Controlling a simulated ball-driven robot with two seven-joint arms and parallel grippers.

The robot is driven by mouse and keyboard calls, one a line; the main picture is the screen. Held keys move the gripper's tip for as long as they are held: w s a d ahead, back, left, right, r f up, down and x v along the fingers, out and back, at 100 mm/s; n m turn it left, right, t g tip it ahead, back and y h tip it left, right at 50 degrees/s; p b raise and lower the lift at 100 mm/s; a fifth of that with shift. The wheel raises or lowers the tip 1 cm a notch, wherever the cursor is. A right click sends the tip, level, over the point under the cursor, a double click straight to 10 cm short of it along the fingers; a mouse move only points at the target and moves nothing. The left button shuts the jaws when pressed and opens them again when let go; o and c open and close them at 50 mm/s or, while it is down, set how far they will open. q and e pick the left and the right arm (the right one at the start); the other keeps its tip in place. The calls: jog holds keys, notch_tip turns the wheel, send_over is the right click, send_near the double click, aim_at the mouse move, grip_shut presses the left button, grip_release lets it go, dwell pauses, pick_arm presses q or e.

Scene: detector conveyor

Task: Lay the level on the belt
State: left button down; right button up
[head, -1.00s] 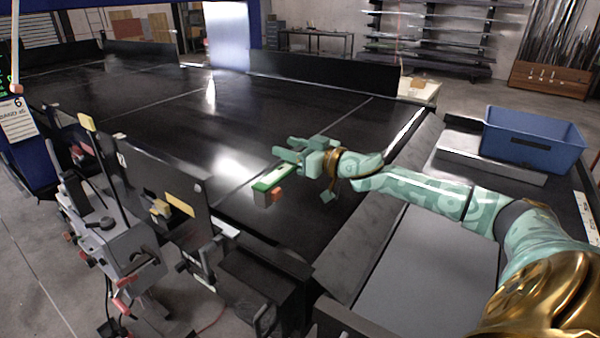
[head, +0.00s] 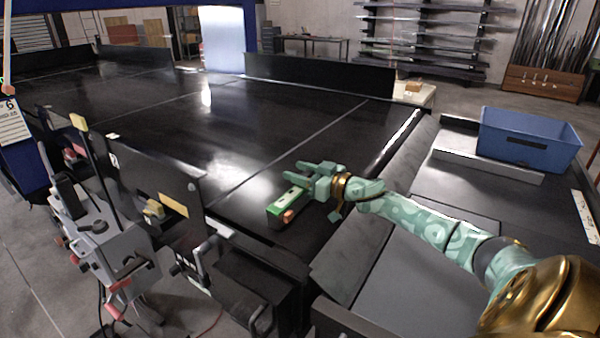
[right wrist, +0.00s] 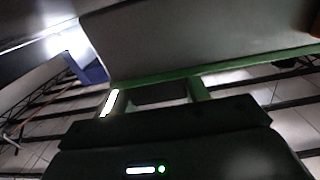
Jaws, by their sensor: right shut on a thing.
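The level (head: 286,208) is a short green bar with a grey side and an orange end. My right gripper (head: 298,181) is shut on it over the near right part of the black belt (head: 255,150). The level's orange end points toward me. I cannot tell whether its underside touches the belt. In the right wrist view the level (right wrist: 190,45) fills the top as a broad grey face with a green edge, and the gripper's fingers (right wrist: 158,94) meet that edge. My left gripper is not in view.
A blue bin (head: 528,138) stands on the right bench beside a pale flat bar (head: 480,160). A grey machine with levers (head: 100,235) stands at the near left. A low dark wall (head: 320,75) borders the belt's far side. Most of the belt is bare.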

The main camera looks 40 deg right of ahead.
jog(key=shift+s+a+f, duration=0.15)
jog(key=shift+f, duration=0.5)
jog(key=o, duration=1.2)
jog(key=shift+f, duration=0.2)
jog(key=shift+c, duration=0.2)
jog(key=shift+r, duration=0.55)
jog(key=v, duration=1.2)
jog(key=shift+r+p, duration=0.35)
jog(key=shift+r, duration=0.1)
